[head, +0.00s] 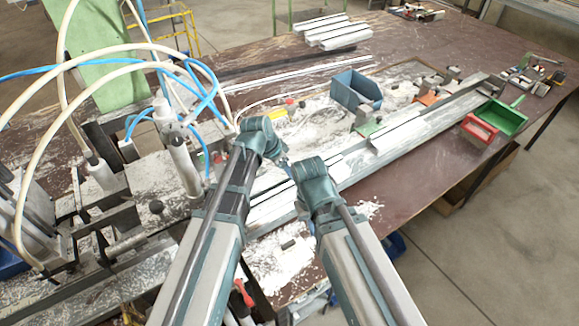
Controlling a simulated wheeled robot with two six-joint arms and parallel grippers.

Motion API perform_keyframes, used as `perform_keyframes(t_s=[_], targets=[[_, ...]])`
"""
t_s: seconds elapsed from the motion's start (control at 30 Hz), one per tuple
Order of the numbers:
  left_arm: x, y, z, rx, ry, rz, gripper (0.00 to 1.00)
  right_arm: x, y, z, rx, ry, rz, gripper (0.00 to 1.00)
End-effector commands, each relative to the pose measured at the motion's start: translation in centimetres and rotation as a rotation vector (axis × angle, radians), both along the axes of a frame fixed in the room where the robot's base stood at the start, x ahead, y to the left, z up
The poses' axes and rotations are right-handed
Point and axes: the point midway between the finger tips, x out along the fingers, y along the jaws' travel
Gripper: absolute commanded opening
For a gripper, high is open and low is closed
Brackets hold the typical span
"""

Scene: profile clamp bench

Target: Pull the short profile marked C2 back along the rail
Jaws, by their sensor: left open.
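A long pale rail (365,157) runs diagonally from the lower middle to the upper right along the bench. Short white profiles lie along it: one (398,134) right of my grippers, and another (268,207) to the lower left, partly hidden by my arms. No C2 mark is readable, so I cannot tell which one is C2. My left gripper (280,158) is open above the rail, and its fingertips are mostly hidden. My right gripper (303,203) is just right of and below it, over the rail; its fingers are hidden and I see nothing held.
A clamp machine (180,160) with hoses stands at the left. A blue bin (356,90) sits behind the rail. A green bin (502,117) and a red bin (478,130) are at the right front edge. White profiles (333,32) are stacked at the back.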

Motion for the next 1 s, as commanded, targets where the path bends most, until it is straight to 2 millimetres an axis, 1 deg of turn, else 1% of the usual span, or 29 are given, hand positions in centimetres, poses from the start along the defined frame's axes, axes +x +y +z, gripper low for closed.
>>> perform_keyframes(t_s=[0.03,0.2,0.3,0.43,0.83,0.87,0.93,0.97,1.0], targets=[[-0.3,0.3,1.6,0.0,0.0,0.001,0.6,0.0,0.0,1.6,0.0,0.0,0.0,0.0],[-1.0,1.2,4.2,0.0,0.0,0.001,0.6,0.0,0.0,4.2,0.001,0.0,-0.005,0.0],[-1.3,1.6,5.5,0.0,0.0,0.001,0.6,0.0,0.0,5.5,0.002,0.0,-0.008,0.0],[-1.6,2.0,6.3,-0.001,0.001,0.001,0.6,0.0,0.0,6.3,0.002,-0.001,-0.011,0.0],[-1.8,2.1,6.2,0.001,0.004,0.002,0.6,0.0,0.0,6.2,0.002,-0.001,-0.012,0.0],[-2.1,2.0,5.9,0.004,0.01,0.006,0.6,0.0,0.0,6.0,0.002,-0.001,-0.012,0.0],[-3.6,1.8,4.7,0.018,0.042,0.034,0.6,0.0,0.0,5.0,0.002,-0.001,-0.011,0.0],[-4.5,1.7,3.9,0.032,0.063,0.055,0.6,0.0,0.0,4.4,0.002,-0.001,-0.011,0.0],[-6.1,1.6,2.7,0.052,0.097,0.092,0.6,0.0,0.0,3.4,0.002,0.0,-0.01,0.0]])
